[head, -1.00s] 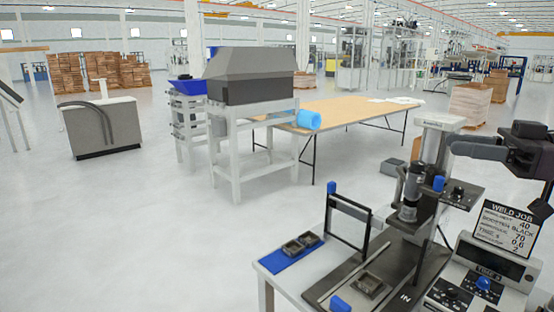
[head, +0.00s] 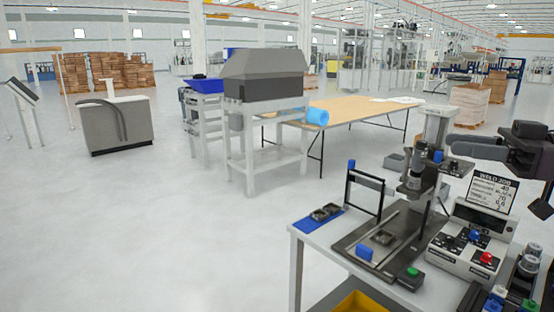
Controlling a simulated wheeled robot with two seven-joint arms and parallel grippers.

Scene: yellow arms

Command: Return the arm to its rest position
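My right gripper (head: 482,147) is the dark shape at the right edge in the head view. It is held in the air above and behind the welding station's control box (head: 467,249). Part of it and its arm are cut off by the picture's edge. No object shows in it, and the gap between its fingertips is not clear. My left gripper and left arm are not in view.
The near white bench (head: 315,240) carries the welding machine (head: 417,160), a black frame (head: 350,190), a blue mat (head: 302,221) with dark parts, and buttons. A yellow bin (head: 362,301) is below. A wooden table (head: 350,106) and grey hooded machine (head: 262,75) stand behind.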

